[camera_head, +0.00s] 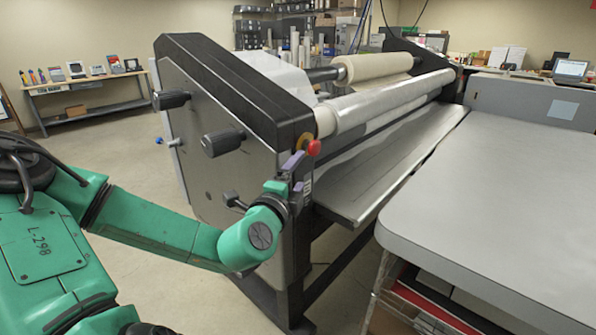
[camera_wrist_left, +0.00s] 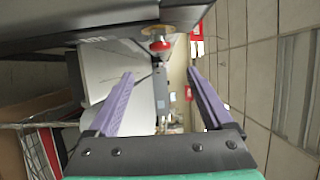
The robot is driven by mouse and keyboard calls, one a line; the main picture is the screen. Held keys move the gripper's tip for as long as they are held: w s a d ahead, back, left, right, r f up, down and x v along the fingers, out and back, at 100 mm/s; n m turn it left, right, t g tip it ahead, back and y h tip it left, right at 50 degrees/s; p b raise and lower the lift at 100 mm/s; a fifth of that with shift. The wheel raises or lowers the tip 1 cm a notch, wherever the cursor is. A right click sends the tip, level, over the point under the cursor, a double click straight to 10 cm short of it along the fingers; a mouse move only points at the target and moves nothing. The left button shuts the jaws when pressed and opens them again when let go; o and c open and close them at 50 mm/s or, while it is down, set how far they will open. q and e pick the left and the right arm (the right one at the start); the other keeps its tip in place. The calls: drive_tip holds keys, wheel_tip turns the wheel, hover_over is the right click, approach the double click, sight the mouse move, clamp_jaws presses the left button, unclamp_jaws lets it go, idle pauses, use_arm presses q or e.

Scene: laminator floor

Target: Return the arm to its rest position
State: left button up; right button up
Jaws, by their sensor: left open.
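My left arm (camera_head: 165,228) is green and reaches in from the left, across the near end of the laminator (camera_head: 215,150). My left gripper (camera_head: 296,172) has purple fingers and is beside the laminator's near front corner, just below a red knob (camera_head: 314,148). In the left wrist view the two fingers of the left gripper (camera_wrist_left: 160,73) stand wide apart with nothing between them. The red knob (camera_wrist_left: 160,46) shows beyond the fingertips there. I cannot tell whether a finger touches the machine. My right gripper is not in view.
A grey table (camera_head: 500,190) fills the right, with boxes (camera_head: 425,300) beneath it. Black handles (camera_head: 222,142) stick out of the laminator's end panel. A side bench (camera_head: 95,83) stands at the back left. Open floor (camera_head: 110,150) lies left of the machine.

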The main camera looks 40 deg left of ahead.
use_arm(q)
drive_tip(key=s+d+f+n+g+h, duration=0.1)
drive_tip(key=d+f+n+g+h, duration=0.15)
drive_tip(key=d+f, duration=0.6)
drive_tip(key=s+d+f+n+g+h, duration=0.15)
drive_tip(key=d+f+n+g, duration=0.3)
drive_tip(key=f, duration=0.75)
drive_tip(key=s+d+f+n+g+h, duration=0.2)
drive_tip(key=s+f+n+g+h, duration=0.3)
drive_tip(key=s+f, duration=0.8)
wheel_tip(320, 180, down, 22)
drive_tip(key=f+m+g+y, duration=0.1)
drive_tip(key=g, duration=0.1)
drive_tip(key=s+a+f+g, duration=0.1)
drive_tip(key=s+a+f, duration=0.2)
drive_tip(key=s+f, duration=1.1)
drive_tip(key=s, duration=0.3)
drive_tip(key=shift+s+a+f+y, duration=0.15)
drive_tip(key=shift+s+f+y, duration=0.1)
drive_tip(key=shift+s+y, duration=0.1)
